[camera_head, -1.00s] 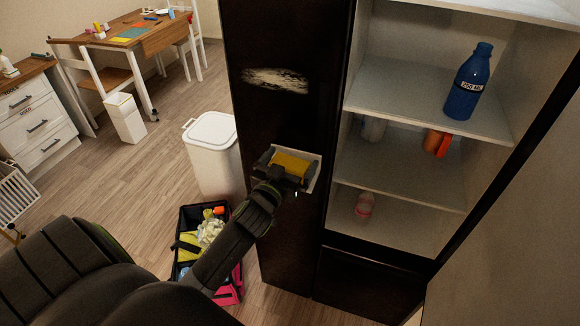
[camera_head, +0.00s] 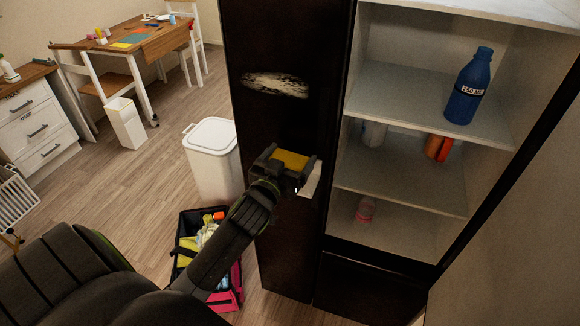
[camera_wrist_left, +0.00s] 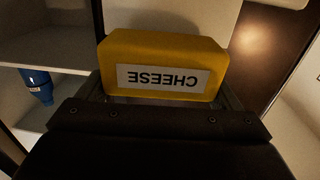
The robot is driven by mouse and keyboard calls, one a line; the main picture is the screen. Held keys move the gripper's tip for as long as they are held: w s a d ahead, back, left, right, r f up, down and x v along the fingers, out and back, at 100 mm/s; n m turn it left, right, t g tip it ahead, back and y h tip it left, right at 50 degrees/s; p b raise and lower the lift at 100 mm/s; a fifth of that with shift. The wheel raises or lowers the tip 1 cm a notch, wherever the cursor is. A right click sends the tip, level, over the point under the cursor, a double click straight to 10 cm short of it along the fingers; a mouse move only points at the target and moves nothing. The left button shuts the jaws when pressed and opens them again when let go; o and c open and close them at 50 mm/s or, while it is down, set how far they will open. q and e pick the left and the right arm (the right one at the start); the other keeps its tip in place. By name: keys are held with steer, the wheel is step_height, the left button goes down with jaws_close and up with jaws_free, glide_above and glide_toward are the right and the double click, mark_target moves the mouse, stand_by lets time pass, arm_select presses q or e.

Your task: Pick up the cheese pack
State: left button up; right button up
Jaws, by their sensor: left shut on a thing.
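The cheese pack (camera_head: 290,159) is a yellow block. My left gripper (camera_head: 288,163) is shut on it and holds it in the air in front of the dark cabinet door. In the left wrist view the cheese pack (camera_wrist_left: 163,52) sits between the fingers, its white CHEESE label upside down. The pack's lower part is hidden by the gripper in the head view. My right gripper does not show.
An open cabinet (camera_head: 410,188) on the right holds a blue bottle (camera_head: 468,88), an orange item (camera_head: 437,147) and a pink item (camera_head: 365,209). Open floor lies left.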

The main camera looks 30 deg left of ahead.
arm_select(q)
step_height(320, 180, up, 4)
steer(key=shift+f, duration=0.15)
steer(key=s+d, duration=0.2)
steer(key=s, duration=0.7)
steer(key=s+d+p, duration=0.1)
steer(key=s+d, duration=0.1)
steer(key=s, duration=0.8)
steer(key=shift+d, duration=0.3)
